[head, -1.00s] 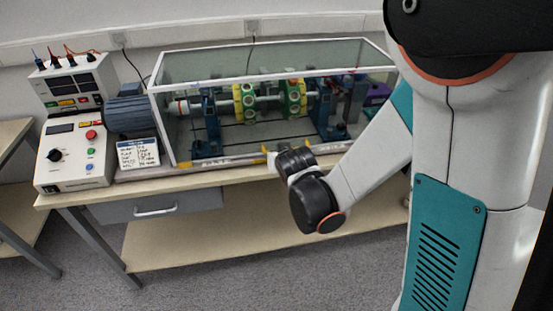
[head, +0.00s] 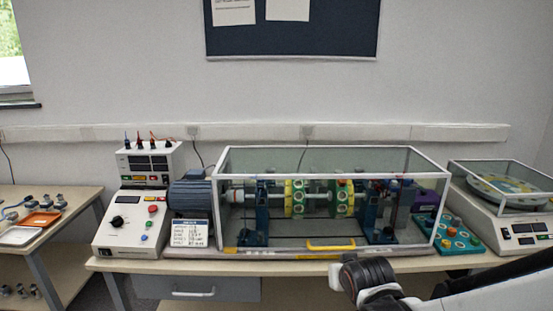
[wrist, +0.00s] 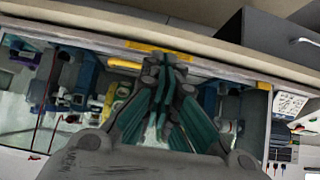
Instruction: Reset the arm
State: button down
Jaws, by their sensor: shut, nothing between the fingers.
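My gripper (wrist: 165,63) shows in the wrist view with its dark green fingers drawn together at the tips and nothing between them. Behind the tips lie the table's front edge and the glass-covered rig. In the head view my arm reaches in from the lower right, and its black wrist part (head: 366,277) is in front of the table edge, below the yellow handle. The fingers cannot be made out there.
The glass-covered rotor rig (head: 320,156) stands on the table (head: 300,268). A control box (head: 130,222) and a blue motor (head: 190,194) are at its left. A teal tray (head: 455,240) and a white balance-like unit (head: 515,232) are at its right. A side table (head: 60,235) stands far left.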

jog(key=s+d+r+g, duration=0.1)
jog(key=s+r, duration=0.3)
jog(key=s, duration=0.6)
jog(key=s+d+r+g, duration=0.1)
jog(key=s+r, duration=0.3)
jog(key=s, duration=0.7)
jog(key=shift+d+g, duration=0.3)
jog(key=shift+d, duration=0.55)
jog(key=shift+s, duration=0.1)
